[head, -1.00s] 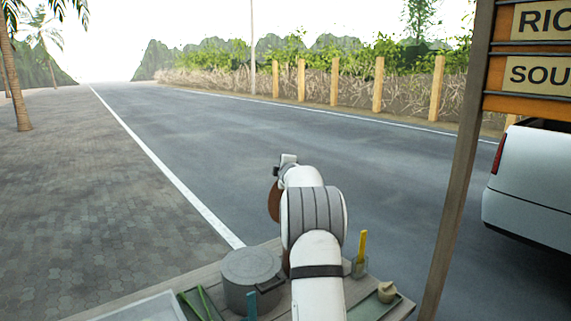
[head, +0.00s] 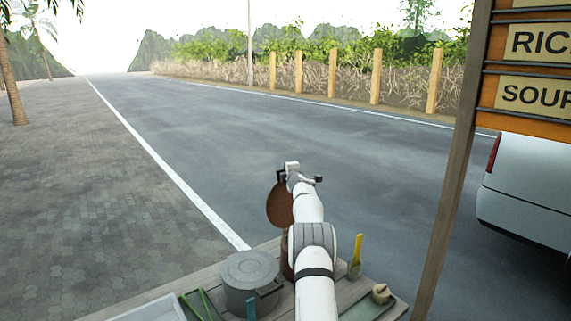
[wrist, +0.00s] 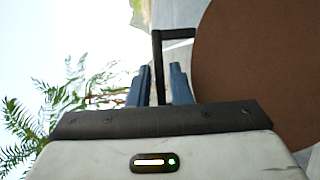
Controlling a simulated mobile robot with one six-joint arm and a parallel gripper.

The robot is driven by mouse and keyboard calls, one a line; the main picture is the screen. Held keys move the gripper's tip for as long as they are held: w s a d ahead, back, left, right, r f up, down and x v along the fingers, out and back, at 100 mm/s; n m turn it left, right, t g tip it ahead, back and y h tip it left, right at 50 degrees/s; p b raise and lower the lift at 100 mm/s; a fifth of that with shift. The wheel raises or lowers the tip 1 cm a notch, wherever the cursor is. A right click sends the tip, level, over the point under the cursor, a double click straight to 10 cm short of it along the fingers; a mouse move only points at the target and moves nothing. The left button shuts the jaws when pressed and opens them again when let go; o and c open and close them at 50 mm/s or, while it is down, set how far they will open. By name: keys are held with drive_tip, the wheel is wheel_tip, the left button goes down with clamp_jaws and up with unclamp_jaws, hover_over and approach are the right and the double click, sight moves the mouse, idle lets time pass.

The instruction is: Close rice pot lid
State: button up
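A brown round disc, which looks like the rice pot's lid (head: 279,205), stands roughly upright left of my forearm in the head view. In the wrist view the lid (wrist: 262,70) fills the right side, with a thin black bent handle (wrist: 158,65) beside it. My gripper (wrist: 160,82) has its two blue fingers apart, one on each side of the handle's long bar. Gaps show between the bar and both fingers. In the head view my gripper (head: 292,170) is by the lid's upper edge. A brown body below (head: 287,255), perhaps the pot, is mostly hidden behind my arm.
A grey lidded pot (head: 250,272) stands on the wooden counter (head: 268,246) left of my arm. A yellow-handled tool (head: 357,250) and a small mortar-like item (head: 381,293) are at right. A sign post (head: 448,180) rises further right. Above the counter is open air.

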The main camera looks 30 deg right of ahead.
drive_tip(key=shift+w+d+r+p, duration=0.1)
drive_tip(key=shift+w+p, duration=0.25)
drive_tip(key=shift+p, duration=0.25)
drive_tip(key=shift+w+d+r+p, duration=0.1)
drive_tip(key=shift+w+p, duration=0.25)
drive_tip(key=shift+p, duration=0.2)
drive_tip(key=shift+w+f+p, duration=0.2)
drive_tip(key=shift+f+p, duration=0.05)
drive_tip(key=shift+p, duration=0.05)
drive_tip(key=shift+d, duration=0.1)
clamp_jaws()
